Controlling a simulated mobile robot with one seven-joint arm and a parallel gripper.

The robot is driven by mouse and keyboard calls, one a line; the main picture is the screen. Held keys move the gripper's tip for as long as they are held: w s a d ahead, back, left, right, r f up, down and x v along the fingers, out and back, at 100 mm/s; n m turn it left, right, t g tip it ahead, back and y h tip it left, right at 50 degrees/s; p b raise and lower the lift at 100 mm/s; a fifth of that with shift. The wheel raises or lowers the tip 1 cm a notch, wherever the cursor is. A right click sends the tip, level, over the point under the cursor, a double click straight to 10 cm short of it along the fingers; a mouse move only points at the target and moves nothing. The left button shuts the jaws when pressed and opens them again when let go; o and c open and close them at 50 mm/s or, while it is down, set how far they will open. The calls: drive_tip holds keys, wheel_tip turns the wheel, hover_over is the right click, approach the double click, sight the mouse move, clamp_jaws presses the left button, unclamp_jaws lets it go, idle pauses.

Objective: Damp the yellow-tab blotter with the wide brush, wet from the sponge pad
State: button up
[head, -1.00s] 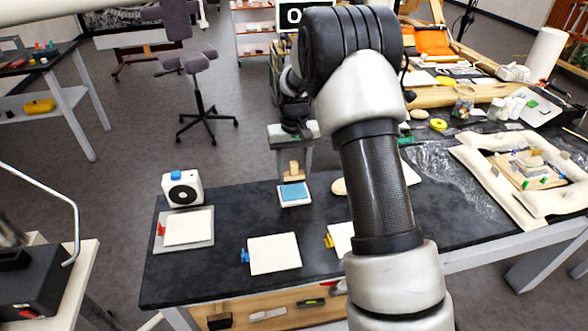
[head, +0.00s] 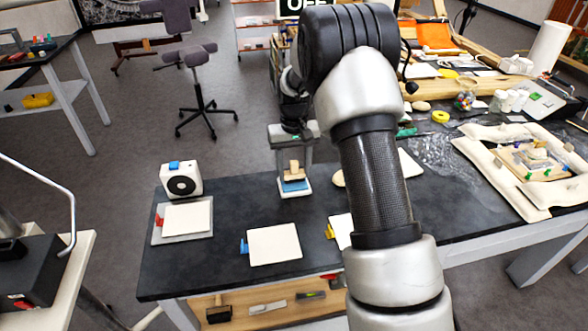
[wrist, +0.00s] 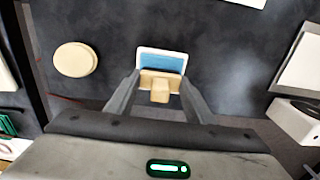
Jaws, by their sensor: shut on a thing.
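My gripper (wrist: 158,98) is shut on the wide brush (wrist: 160,88), a pale wooden brush held upright. The brush also shows in the head view (head: 294,171), below my wrist. Its head is right over the blue sponge pad (head: 295,187) in a white tray and hides part of it. The pad shows just beyond the brush in the wrist view (wrist: 162,63). The brush looks down at the pad, but I cannot tell whether it touches. The yellow-tab blotter (head: 341,232), a white sheet with a yellow tab, lies front right, partly hidden by my arm.
A blue-tab blotter (head: 273,244) lies to its left, and a red-tab blotter (head: 186,218) on a grey plate farther left. A white device with a black dial (head: 181,180) stands behind that. A round pale disc (wrist: 75,60) lies near the pad. An open drawer (head: 265,309) holds tools.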

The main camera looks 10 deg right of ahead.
sight(294, 162)
drive_tip(key=shift+f+b, duration=0.35)
drive_tip(key=shift+f, duration=0.2)
idle(1.3)
drive_tip(key=shift+r, duration=0.1)
drive_tip(key=shift+r+p, duration=2.3)
drive_tip(key=shift+r, duration=1.15)
drive_tip(key=s+r+p, duration=0.3)
drive_tip(key=s, duration=1.2)
drive_tip(key=shift+r+p, duration=0.15)
drive_tip(key=shift+p, duration=0.25)
